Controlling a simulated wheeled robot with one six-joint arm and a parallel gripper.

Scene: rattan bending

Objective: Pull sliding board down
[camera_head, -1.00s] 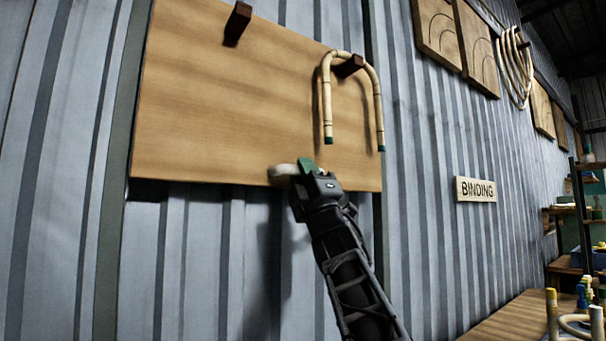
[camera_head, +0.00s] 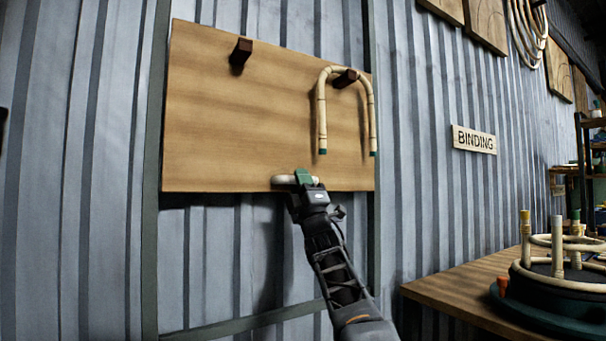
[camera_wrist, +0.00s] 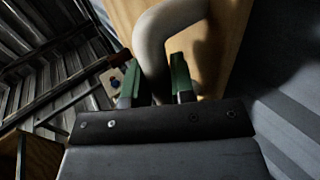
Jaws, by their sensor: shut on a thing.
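The sliding board (camera_head: 215,120) is a wide wooden panel on the corrugated wall. It stands upright between dark vertical rails. A pale curved handle (camera_head: 283,180) sits at its lower edge, right of the middle. My gripper (camera_head: 304,177), with green fingertips, is shut on this handle from below. In the wrist view the pale handle (camera_wrist: 155,40) comes down between the two green fingers of my gripper (camera_wrist: 157,88), with the board (camera_wrist: 218,45) behind it. The exact finger contact is partly hidden.
A bent rattan piece (camera_head: 322,100) hangs from a dark peg (camera_head: 345,78) on the board; another peg (camera_head: 241,52) is bare. A BINDING sign (camera_head: 474,140) is on the wall. A wooden table (camera_head: 450,290) with a rattan frame (camera_head: 560,265) stands at right. A crossbar (camera_head: 240,325) lies below.

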